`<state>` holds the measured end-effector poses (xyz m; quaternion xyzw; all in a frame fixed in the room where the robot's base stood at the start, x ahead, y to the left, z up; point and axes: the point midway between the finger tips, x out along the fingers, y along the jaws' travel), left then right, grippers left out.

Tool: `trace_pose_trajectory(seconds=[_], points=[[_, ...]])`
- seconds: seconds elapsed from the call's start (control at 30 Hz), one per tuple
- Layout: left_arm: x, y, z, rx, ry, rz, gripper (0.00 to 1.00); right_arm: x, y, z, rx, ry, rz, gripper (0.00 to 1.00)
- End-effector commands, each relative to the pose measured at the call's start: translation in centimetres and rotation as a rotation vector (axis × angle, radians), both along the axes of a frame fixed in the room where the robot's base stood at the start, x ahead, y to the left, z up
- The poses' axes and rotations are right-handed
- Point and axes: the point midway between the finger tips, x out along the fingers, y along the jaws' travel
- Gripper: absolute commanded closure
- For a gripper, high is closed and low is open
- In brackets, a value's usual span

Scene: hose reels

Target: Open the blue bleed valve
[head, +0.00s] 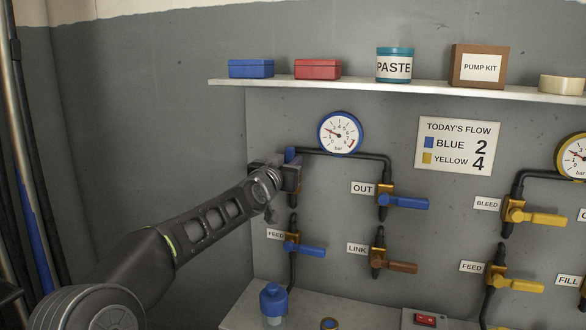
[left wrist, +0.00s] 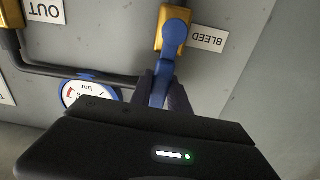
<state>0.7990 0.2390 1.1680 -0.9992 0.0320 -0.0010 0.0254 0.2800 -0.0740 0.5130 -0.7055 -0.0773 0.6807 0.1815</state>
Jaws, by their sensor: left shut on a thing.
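The blue bleed valve is mostly hidden behind my left gripper (head: 288,174) in the head view; a blue bit of its lever (head: 290,155) shows above the fingers. In the left wrist view, which is upside down, the blue lever (left wrist: 173,38) runs from the brass valve body (left wrist: 160,28) in between my fingers (left wrist: 163,95). The upside-down BLEED label (left wrist: 209,38) is beside it. My left gripper is shut on the lever, which appears to point up along the wall. My right gripper is in neither view.
The blue-rimmed gauge (head: 340,133) and its black pipe are just right of the gripper. The blue OUT valve (head: 402,201) is further right, and the blue FEED valve (head: 305,250) is below. A shelf (head: 390,91) with boxes runs above.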

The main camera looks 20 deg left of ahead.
Motion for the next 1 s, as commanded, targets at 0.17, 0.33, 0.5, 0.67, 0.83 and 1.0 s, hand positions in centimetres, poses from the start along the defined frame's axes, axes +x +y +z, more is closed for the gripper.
trace_pose_trajectory(seconds=[0.17,0.33,0.5,0.67,0.83,1.0], points=[[0.03,0.37,-0.09,-0.052,0.003,0.001,1.00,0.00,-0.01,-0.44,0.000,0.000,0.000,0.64],[0.04,0.46,-0.05,-0.069,0.005,0.001,1.00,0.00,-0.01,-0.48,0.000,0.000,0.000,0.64],[0.04,0.46,-0.05,-0.070,0.005,0.001,1.00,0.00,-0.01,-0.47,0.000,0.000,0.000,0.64],[0.04,0.46,-0.06,-0.070,0.005,0.001,0.76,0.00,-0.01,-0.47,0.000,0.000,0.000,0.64],[0.04,0.44,-0.05,-0.068,0.005,0.001,0.62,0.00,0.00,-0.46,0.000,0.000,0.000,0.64],[0.04,0.42,-0.03,-0.067,0.005,0.000,0.56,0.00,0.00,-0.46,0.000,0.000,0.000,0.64]])
